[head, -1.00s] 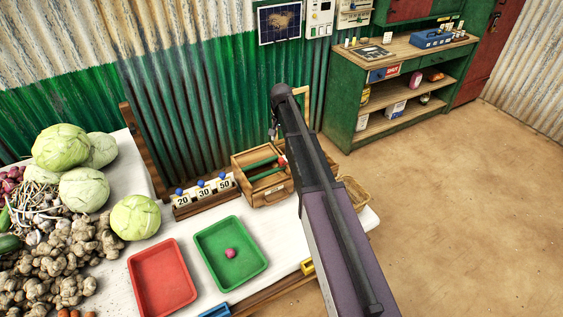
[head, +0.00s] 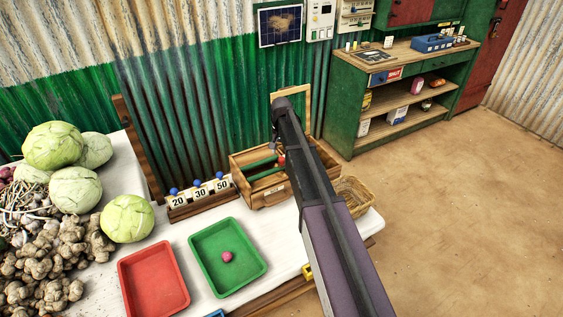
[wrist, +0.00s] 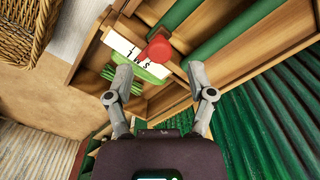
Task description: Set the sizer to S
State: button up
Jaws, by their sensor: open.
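The sizer is a wooden box (head: 277,190) with green rollers (wrist: 227,32), standing open on the white table; it fills much of the wrist view. A round red knob (wrist: 159,48) sits beside a white and green plate (wrist: 122,47) lettered S, M and L. I cannot tell which letter the knob marks. My gripper (wrist: 159,77) is open and empty, its two fingers spread on either side below the knob, apart from it as seen. In the head view my arm hides part of the box, and the gripper is mostly hidden.
A wicker basket (head: 354,196) stands right of the box. The 20, 30, 50 number rack (head: 200,197) is on its left. A green tray (head: 228,283) with a pink ball and a red tray (head: 153,284) lie in front. Cabbages and ginger fill the left.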

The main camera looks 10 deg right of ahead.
aim_at(281, 158)
jog(key=shift+f+b, duration=1.3)
jog(key=shift+f, duration=0.35)
grip_shut()
